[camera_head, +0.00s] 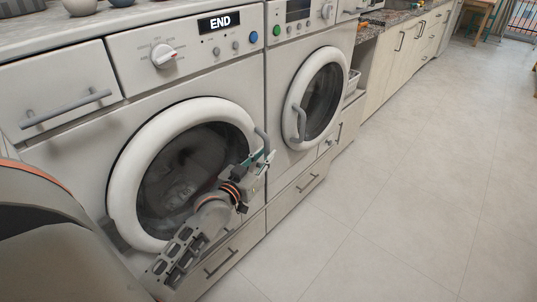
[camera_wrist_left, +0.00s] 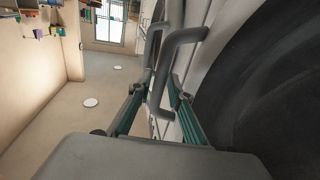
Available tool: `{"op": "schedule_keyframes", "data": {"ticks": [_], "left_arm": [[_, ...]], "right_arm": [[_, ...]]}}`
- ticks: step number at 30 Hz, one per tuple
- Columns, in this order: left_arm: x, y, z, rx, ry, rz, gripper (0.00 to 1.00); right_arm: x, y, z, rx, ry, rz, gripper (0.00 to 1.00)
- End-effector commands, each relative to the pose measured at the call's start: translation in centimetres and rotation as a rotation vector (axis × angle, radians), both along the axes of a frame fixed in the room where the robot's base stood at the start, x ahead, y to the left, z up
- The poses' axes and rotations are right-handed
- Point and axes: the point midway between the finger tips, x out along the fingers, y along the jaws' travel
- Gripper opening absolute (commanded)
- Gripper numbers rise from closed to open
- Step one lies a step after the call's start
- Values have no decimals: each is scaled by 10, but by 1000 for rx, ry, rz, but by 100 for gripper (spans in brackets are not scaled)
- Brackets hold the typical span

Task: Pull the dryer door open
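The left machine's round door (camera_head: 125,165) has a white rim and dark glass, with laundry behind it, and looks closed. Its display reads END. I cannot tell from any label which machine is the dryer. A grey bar handle (camera_head: 262,138) stands on the door's right side. My left gripper (camera_head: 262,160) is at this handle. In the left wrist view, its green-padded fingers (camera_wrist_left: 163,92) are apart, with the grey handle (camera_wrist_left: 183,38) reaching down between them. I see no clear grip on the bar. My right gripper is not in view.
A second machine (camera_head: 315,95) with a closed round door and grey handle stands to the right. Drawers (camera_head: 220,262) with bar handles lie below the machines. Cabinets (camera_head: 400,45) continue along the wall. The tiled floor (camera_head: 400,190) on the right is clear.

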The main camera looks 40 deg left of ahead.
Motion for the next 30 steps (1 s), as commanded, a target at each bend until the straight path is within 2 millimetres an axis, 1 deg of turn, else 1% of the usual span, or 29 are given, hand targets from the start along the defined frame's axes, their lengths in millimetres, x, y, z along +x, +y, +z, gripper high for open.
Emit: {"op": "schedule_keyframes", "data": {"ticks": [1,5,14,15,16,25,30], "left_arm": [[5,0,-2,0,2,0,19],[12,1,-1,1,2,0,19],[13,1,0,1,1,-1,19],[13,1,0,1,1,-1,9],[13,1,0,1,1,-1,1],[11,0,0,2,1,-5,0],[2,-5,2,4,0,-31,0]], "right_arm": [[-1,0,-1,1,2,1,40],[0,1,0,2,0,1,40],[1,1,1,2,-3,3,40],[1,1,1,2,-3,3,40],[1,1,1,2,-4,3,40],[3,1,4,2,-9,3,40],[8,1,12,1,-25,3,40]]}}
